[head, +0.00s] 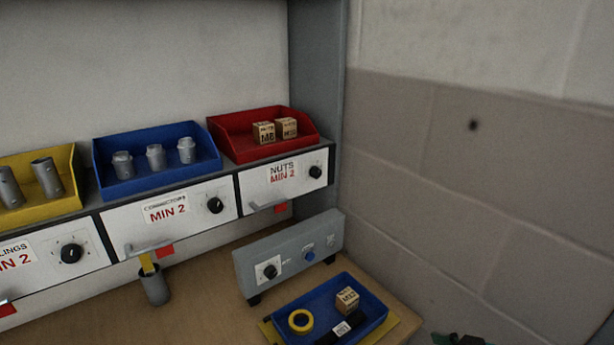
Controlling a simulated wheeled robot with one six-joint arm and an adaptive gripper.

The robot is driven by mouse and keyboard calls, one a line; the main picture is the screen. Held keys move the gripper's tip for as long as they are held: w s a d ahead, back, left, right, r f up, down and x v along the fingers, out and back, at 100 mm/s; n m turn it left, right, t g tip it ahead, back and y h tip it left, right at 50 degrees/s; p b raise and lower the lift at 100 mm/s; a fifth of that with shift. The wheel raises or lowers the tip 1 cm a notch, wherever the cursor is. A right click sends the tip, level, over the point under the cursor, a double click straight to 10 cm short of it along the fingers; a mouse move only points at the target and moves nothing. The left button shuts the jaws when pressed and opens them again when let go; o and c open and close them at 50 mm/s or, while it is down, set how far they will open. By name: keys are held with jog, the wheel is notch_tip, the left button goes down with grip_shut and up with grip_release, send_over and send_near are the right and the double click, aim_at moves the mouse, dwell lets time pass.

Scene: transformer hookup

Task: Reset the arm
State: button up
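My arm and my gripper do not clearly show in the head view. A small dark green and black shape (458,340) is cut off by the bottom edge at the right; I cannot tell what it is.
A shelf holds a yellow bin (68,168) and a blue bin (118,188) with grey fittings, and a red bin (232,150) with small boxes. Drawers with knobs sit below. On the wooden bench (205,300) stand a grey control box (290,250), a blue tray (372,297) and a grey cup (155,288).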

jog(key=s+a+f+m+t+h, duration=0.2)
jog(key=s+f+m, duration=0.2)
jog(key=s+f, duration=0.3)
jog(key=s+a+f+m+t+h, duration=0.1)
jog(key=s+a+f+m+h, duration=0.2)
jog(key=s+f, duration=0.35)
jog(key=s+r+t, duration=0.1)
jog(key=s+r, duration=0.2)
jog(key=s, duration=0.8)
jog(key=s+r+t+h, duration=0.1)
jog(key=s+r, duration=0.3)
jog(key=s, duration=0.7)
jog(key=shift+a+t, duration=0.35)
jog(key=shift+t, duration=0.35)
